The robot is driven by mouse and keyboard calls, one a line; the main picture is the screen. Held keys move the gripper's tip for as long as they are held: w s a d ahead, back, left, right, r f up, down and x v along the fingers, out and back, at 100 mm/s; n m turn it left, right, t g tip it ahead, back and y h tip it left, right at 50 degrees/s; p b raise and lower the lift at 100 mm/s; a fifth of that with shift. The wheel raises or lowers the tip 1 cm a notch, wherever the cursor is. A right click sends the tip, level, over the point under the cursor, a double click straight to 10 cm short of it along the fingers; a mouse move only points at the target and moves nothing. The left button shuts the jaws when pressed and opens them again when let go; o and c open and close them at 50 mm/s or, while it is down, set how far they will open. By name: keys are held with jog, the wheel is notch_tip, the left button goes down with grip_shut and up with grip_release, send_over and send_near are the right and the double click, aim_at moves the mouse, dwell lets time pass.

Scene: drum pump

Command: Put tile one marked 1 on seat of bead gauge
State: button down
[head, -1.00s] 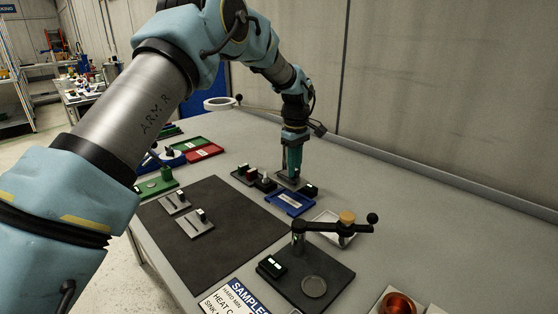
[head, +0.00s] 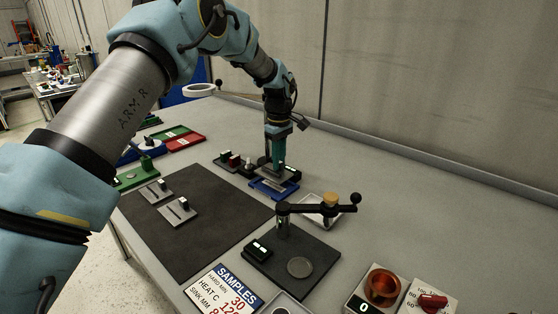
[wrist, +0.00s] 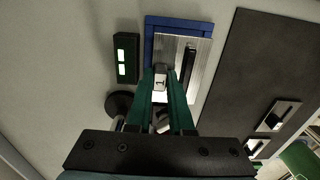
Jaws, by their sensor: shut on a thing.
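My gripper (head: 277,168) is shut on a small block marked 1 (wrist: 161,83), which stands up from a grey metal plate (wrist: 186,62) with a dark ridge on it. I take this as tile one. In the wrist view the plate overlaps a blue tray (wrist: 150,40). The blue tray also shows in the head view (head: 262,190), under the gripper and plate; I cannot tell whether they touch. A box with two lit windows (wrist: 124,58) stands left of the tray in the wrist view. I cannot tell for certain which fixture is the bead gauge; its seat is not identifiable.
Two similar plates lie on the dark mat (head: 225,215). In front stands a dark base (head: 320,262) with a post, a black swing arm (head: 310,208) and a round disc (head: 299,267). An orange bowl (head: 383,286) stands front right. Bare table lies on the right.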

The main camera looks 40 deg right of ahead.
aim_at(279, 172)
jog(key=shift+f, duration=0.15)
dwell(0.5)
jog(key=shift+f, duration=0.35)
jog(key=shift+f+b, duration=0.7)
jog(key=shift+f, duration=0.8)
dwell(1.4)
jog(key=shift+c, duration=2.3)
grip_release()
jog(key=shift+f, duration=0.1)
jog(key=shift+a, duration=0.1)
jog(key=shift+r+p, duration=2.45)
jog(key=shift+r, duration=1.65)
